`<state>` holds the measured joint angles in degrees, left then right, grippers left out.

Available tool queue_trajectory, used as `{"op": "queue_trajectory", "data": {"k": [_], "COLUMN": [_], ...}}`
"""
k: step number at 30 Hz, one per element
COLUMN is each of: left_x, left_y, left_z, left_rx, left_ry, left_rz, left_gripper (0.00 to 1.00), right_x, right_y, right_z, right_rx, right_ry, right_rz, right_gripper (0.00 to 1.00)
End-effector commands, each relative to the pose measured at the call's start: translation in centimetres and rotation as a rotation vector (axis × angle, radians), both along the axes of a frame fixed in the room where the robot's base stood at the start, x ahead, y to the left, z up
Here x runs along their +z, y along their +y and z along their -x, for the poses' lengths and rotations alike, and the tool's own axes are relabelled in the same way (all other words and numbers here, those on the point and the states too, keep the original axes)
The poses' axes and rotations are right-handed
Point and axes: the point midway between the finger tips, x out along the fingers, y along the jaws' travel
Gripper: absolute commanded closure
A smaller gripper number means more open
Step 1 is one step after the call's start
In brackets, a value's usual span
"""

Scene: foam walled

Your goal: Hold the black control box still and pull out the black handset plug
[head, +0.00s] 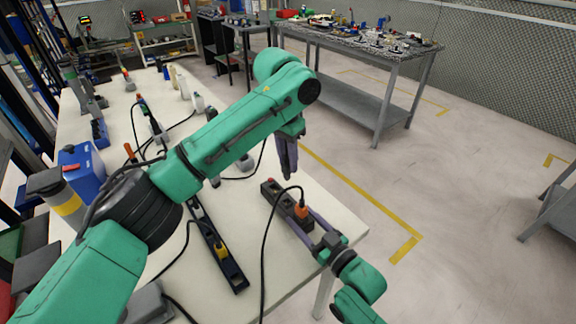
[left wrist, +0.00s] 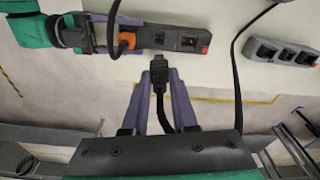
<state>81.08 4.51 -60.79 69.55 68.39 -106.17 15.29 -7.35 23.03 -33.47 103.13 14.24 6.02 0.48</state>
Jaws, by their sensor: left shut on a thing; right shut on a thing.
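The black control box (head: 272,193) lies near the table's right edge, with a red button at its far end. It also shows in the left wrist view (left wrist: 172,40) with dark socket openings. An orange plug (head: 301,209) with a black cord sits in its near part. My right gripper (head: 309,226) is shut on the box at that near end, its purple fingers along both sides. My left gripper (head: 287,175) is shut on the black handset plug (left wrist: 158,72), whose cord hangs back between the fingers. The plug appears clear of the box; the head view hides it.
A long black strip (head: 218,247) with a yellow plug lies to the left on the white table (head: 320,205). Black cords loop across the tabletop. A blue container (head: 82,170) stands at the left edge.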

Motion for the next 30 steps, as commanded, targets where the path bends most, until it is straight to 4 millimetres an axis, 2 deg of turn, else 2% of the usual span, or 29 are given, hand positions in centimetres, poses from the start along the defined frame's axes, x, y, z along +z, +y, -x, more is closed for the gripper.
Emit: {"op": "queue_trajectory", "data": {"k": [1,2,3,4,13,16,20,25,30], "left_x": [0.0,0.0,0.0,0.0,-0.1,-0.1,-0.1,-0.1,-0.1], "left_y": [0.0,0.0,0.0,0.0,0.0,0.0,0.0,0.0,0.0], "left_z": [0.0,0.0,0.0,0.0,0.0,0.0,0.0,0.0,0.0], "left_rx": [0.0,0.0,0.0,0.0,0.0,0.0,0.0,0.0,0.0], "left_ry": [0.0,0.0,0.0,0.0,0.0,0.0,0.0,0.0,0.0], "left_rz": [0.0,0.0,0.0,0.0,0.0,0.0,0.0,0.0,0.0], "left_gripper": [1.0,1.0,1.0,1.0,1.0,1.0,1.0,1.0,1.0], "right_x": [-0.1,-0.1,-0.1,-0.1,0.0,-0.1,-0.2,-0.3,-0.2], "right_y": [0.0,0.0,0.0,0.0,0.0,-0.6,-2.3,-5.0,-6.7], "right_z": [0.0,0.0,0.0,0.0,0.1,0.8,3.2,7.1,9.3], "right_rx": [0.0,0.0,0.0,0.0,0.0,-0.001,0.0,0.001,0.0], "right_ry": [0.002,0.002,0.002,0.002,0.001,0.002,0.005,0.007,0.004], "right_rz": [0.001,0.001,0.001,0.001,0.001,0.001,0.004,0.004,0.002], "right_gripper": [1.0,0.26,0.11,0.03,0.03,0.03,0.03,0.03,0.03]}}
